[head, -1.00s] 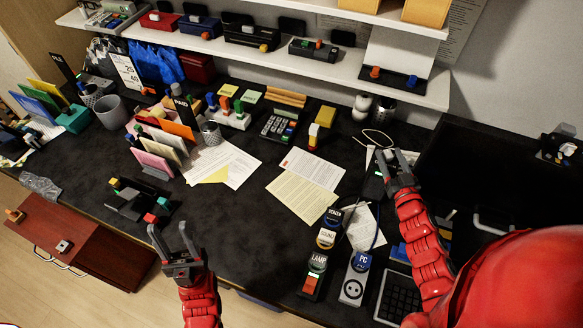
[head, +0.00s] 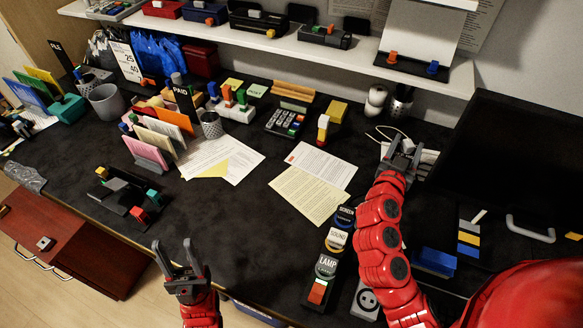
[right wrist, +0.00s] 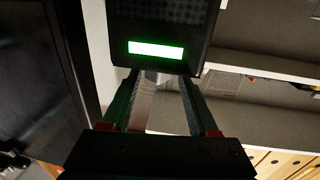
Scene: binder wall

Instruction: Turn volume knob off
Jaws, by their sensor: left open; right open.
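In the right wrist view, a black box (right wrist: 160,25) with a dotted grille and a lit green display (right wrist: 156,48) is just beyond my right gripper (right wrist: 158,85). A small grey, knob-like piece (right wrist: 160,76) shows at the lower edge of the box, between the open fingertips; contact cannot be told. In the head view my right gripper (head: 404,150) is open over the back of the desk, left of the black monitor, and largely hides what is at its tips. My left gripper (head: 175,258) is open and empty near the desk's front edge.
Labelled SCREEN, SOUND (head: 336,239) and LAMP (head: 326,266) controls stand left of my right arm. Papers (head: 310,185) lie mid-desk. A dark monitor (head: 515,165) is at the right, and a white shelf (head: 300,55) runs above the desk. The desk's front-middle is clear.

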